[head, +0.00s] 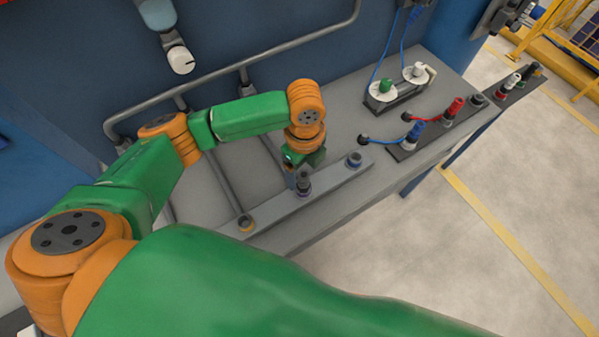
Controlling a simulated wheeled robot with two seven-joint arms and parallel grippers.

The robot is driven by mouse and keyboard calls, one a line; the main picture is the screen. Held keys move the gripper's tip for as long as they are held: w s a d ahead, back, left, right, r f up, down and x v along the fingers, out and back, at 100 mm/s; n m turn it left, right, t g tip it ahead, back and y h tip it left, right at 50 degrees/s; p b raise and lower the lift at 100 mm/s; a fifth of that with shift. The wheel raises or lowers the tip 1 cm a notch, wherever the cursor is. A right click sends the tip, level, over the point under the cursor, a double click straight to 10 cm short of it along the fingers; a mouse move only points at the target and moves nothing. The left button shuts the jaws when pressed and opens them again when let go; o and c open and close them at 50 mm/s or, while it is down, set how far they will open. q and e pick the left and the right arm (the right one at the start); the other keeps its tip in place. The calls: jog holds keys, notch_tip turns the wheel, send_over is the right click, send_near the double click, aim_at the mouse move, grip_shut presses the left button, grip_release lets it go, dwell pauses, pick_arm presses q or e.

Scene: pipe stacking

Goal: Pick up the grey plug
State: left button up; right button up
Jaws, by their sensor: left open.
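A dark grey plug (303,184) stands upright on a long grey strip (325,184) on the bench. My left gripper (296,175) points down right at the plug, just behind it in the head view. Its fingers are small and partly hidden, so I cannot tell whether they touch the plug. The gripper is open. A short dark socket or plug (354,160) sits further right on the same strip. My right gripper is not in view.
The grey bench (345,123) runs along a blue wall with grey pipes. Green and white knobs (385,86) stand at the back. Open floor lies to the right.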

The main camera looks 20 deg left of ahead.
aim_at(304, 182)
pick_arm(q)
jog(key=f, duration=0.4)
jog(key=shift+s+d, duration=0.3)
jog(key=shift+s, duration=0.05)
jog(key=shift+w+a+f, duration=0.15)
jog(key=shift+w+a, duration=0.1)
jog(key=shift+s+d, duration=0.15)
jog(key=c, duration=0.9)
grip_shut()
